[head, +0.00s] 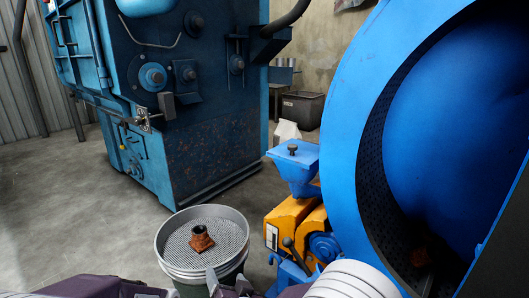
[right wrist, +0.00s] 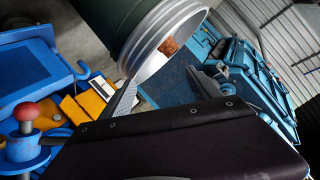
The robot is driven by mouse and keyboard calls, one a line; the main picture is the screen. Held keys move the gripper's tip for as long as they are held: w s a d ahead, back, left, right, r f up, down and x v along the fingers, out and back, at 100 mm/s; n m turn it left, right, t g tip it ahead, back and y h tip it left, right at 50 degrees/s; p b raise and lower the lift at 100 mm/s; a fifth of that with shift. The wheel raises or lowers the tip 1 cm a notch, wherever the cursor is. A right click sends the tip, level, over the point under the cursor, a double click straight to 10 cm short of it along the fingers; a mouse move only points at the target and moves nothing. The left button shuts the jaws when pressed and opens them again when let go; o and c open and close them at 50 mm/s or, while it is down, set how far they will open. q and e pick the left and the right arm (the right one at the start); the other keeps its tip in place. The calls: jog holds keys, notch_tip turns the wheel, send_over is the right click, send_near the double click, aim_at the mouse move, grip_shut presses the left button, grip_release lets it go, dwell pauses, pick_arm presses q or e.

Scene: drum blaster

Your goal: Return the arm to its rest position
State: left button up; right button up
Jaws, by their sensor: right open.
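My right gripper (head: 228,281) is at the bottom of the head view, low in front of the bucket (head: 170,266). Its jaws are open, with nothing seen between them. In the right wrist view its two fingers (right wrist: 165,92) stand apart, with the bucket rim (right wrist: 146,38) beyond them. A rusty brown part (head: 202,240) sits on the perforated tray (head: 222,226) in the bucket. It also shows inside the rim in the wrist view (right wrist: 170,46). My left gripper is not seen.
A yellow and blue unit (head: 289,218) stands between drum and bucket. A worn blue machine (head: 210,140) stands behind. Floor at left is clear.

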jog(key=w+d+r+m+h+p, duration=0.25)
jog(key=d+r+p, duration=0.45)
jog(key=d, duration=0.4)
jog(key=w+d+r+m+h+p, duration=0.2)
jog(key=w+d+r+h+p, duration=0.15)
jog(key=d+r+p, duration=0.6)
jog(key=s+d+f+n+g+b, duration=0.1)
jog(key=s+d+f+n+g, duration=0.2)
jog(key=s, duration=0.4)
jog(key=s+d+f+n+g, duration=0.1)
jog(key=s+d+f+g, duration=0.1)
jog(key=s+f+g, duration=0.4)
jog(key=s+d+f+n+g+b, duration=0.1)
jog(key=s+d+n+g, duration=0.15)
jog(key=s, duration=0.55)
notch_tip(320, 180, up, 38)
jog(key=p, duration=3.8)
jog(key=shift+a, duration=0.2)
